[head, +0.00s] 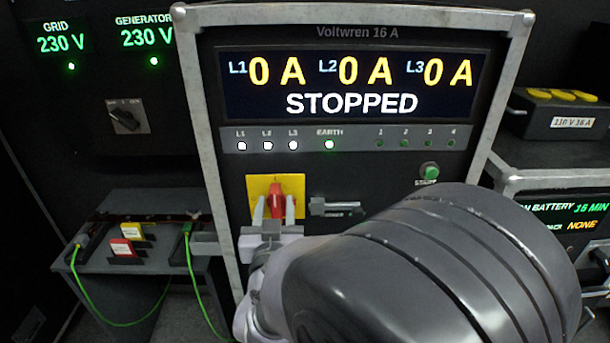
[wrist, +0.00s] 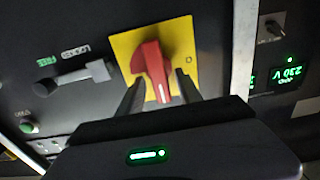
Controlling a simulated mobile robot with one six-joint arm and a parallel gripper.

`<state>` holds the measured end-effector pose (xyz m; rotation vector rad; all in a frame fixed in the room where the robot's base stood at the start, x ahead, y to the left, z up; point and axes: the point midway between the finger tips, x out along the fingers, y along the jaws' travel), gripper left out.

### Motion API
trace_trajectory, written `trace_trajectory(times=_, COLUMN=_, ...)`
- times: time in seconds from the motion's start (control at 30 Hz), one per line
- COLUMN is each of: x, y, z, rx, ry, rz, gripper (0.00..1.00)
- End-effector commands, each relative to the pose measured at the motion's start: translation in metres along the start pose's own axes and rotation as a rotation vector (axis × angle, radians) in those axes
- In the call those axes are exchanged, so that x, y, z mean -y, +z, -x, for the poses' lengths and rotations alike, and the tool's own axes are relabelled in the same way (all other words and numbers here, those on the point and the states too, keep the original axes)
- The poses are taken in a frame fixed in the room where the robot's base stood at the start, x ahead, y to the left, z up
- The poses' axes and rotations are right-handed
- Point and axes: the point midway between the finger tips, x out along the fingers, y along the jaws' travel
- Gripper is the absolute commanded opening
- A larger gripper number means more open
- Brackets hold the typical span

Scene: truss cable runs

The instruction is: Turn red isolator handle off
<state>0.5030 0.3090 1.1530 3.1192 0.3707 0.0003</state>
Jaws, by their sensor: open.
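The red isolator handle (head: 276,196) sits on a square yellow plate (head: 257,186) on the front of the Voltwren 16 A panel. It stands roughly upright in the head view. My gripper (head: 274,209) is open in front of it, one finger on each side of the handle. The wrist view, turned over, also shows the red handle (wrist: 151,70) between the two dark fingers of my gripper (wrist: 160,88), with gaps visible at both sides. I cannot tell whether either finger touches it. The panel's display (head: 350,85) reads 0 A on L1, L2 and L3, and STOPPED.
A small latch lever (head: 335,208) is close right of the handle, and a green start button (head: 429,170) is farther right. A side shelf (head: 180,245) with red and yellow tags and green cables is at lower left. A rotary knob (head: 126,120) is on the left panel.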

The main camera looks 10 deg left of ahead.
Motion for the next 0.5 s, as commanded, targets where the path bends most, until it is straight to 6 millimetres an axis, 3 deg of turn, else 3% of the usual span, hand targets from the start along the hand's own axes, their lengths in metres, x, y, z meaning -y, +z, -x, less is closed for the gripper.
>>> trace_trajectory(times=0.17, x=0.0001, y=-0.0001, z=0.0001, rx=0.000, ry=0.000, rz=0.000, gripper=0.42)
trace_trajectory(times=0.4, x=0.0002, y=-0.0002, z=0.0004, rx=0.000, ry=0.000, rz=0.000, gripper=0.00)
trace_trajectory(times=0.5, x=0.0002, y=-0.0002, z=0.0004, rx=0.000, ry=0.000, rz=0.000, gripper=0.00)
